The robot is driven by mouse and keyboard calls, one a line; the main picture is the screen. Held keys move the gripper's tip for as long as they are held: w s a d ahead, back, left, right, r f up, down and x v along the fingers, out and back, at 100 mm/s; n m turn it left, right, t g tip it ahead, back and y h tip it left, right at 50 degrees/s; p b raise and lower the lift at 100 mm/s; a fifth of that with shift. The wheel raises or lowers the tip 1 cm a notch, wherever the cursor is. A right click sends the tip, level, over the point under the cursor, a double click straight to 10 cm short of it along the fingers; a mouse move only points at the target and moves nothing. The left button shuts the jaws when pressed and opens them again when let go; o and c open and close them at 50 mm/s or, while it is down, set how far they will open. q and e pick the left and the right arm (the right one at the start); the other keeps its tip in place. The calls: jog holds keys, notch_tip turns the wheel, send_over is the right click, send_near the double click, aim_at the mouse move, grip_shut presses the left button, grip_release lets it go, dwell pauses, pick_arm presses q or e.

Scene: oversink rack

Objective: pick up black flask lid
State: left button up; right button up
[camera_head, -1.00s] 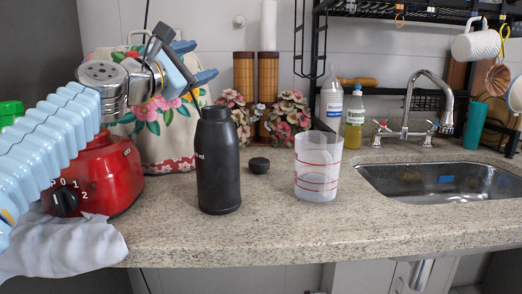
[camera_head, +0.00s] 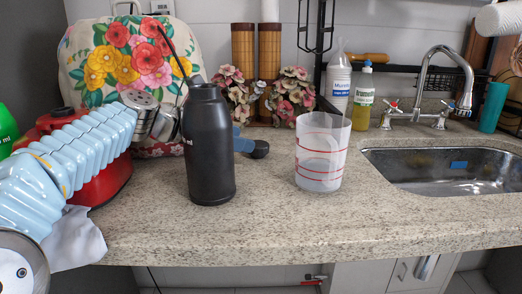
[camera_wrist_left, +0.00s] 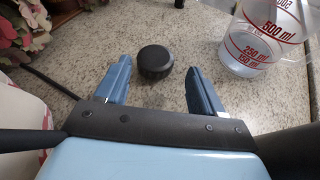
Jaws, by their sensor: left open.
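The black flask lid (camera_head: 260,149) lies on the granite counter just right of the black flask (camera_head: 211,150), which stands upright. The lid also shows in the left wrist view (camera_wrist_left: 154,62) as a dark round disc. My left gripper is open and shows in the left wrist view (camera_wrist_left: 158,70); its two blue fingers lie either side of the lid, with gaps to it. In the head view the gripper (camera_head: 243,143) is mostly hidden behind the flask, with blue finger parts showing beside the lid. My right gripper is not seen.
A clear measuring cup (camera_head: 320,153) with red marks stands right of the lid. Flower pots (camera_head: 292,95) stand behind. A black cord (camera_wrist_left: 48,82) lies left of the fingers. The front counter is clear.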

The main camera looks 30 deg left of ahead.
aim_at(259, 143)
pick_arm(q)
jog(key=x, duration=0.7)
jog(key=shift+a+f, duration=0.25)
jog(key=shift+f, duration=0.05)
jog(key=shift+c, duration=0.3)
jog(key=c, duration=0.7)
